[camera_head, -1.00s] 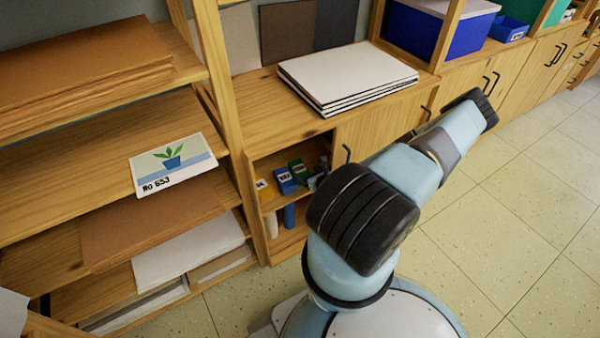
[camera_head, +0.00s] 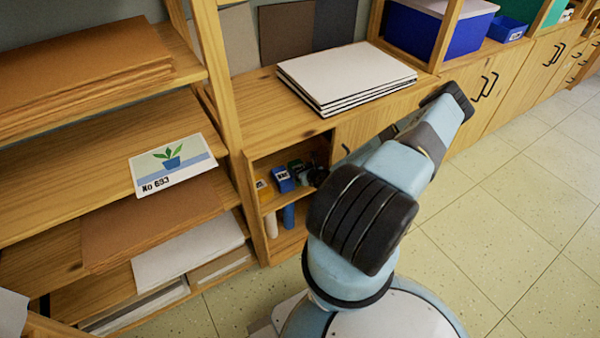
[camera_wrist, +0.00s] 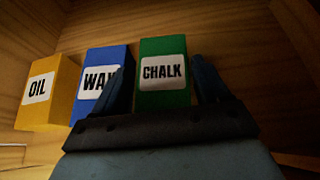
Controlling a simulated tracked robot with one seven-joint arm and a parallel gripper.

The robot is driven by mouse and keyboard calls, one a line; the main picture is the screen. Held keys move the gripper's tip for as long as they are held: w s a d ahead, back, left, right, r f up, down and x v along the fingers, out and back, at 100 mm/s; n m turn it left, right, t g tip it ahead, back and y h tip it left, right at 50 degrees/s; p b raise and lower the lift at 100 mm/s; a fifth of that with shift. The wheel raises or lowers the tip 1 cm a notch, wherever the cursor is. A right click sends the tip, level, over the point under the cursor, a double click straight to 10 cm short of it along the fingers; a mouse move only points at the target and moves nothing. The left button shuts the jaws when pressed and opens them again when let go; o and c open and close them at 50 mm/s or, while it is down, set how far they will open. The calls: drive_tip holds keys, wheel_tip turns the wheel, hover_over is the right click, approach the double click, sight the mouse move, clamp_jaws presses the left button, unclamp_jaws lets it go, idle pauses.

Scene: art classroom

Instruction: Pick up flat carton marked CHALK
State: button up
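The green carton marked CHALK (camera_wrist: 163,73) stands on a shelf inside the cubby, at the centre of the wrist view. In the head view, the green carton (camera_head: 296,167) shows small and partly covered beside the blue one. My gripper (camera_wrist: 165,85) is open, with one dark finger on each side of the carton. The left finger overlaps the front of the blue carton. A gap shows between the right finger and the green carton; whether the left finger touches is unclear.
A blue carton marked WAX (camera_wrist: 100,78) stands close left of the green one, and a yellow OIL carton (camera_wrist: 47,92) farther left. Wooden cubby walls (camera_head: 257,210) enclose them. White boards (camera_head: 345,75) lie on the cabinet above.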

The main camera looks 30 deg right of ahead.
drive_tip(key=shift+s+d+f, duration=0.1)
drive_tip(key=shift+f, duration=0.25)
drive_tip(key=c, duration=0.3)
drive_tip(key=shift+r, duration=0.15)
drive_tip(key=c, duration=0.8)
drive_tip(key=shift+o, duration=0.2)
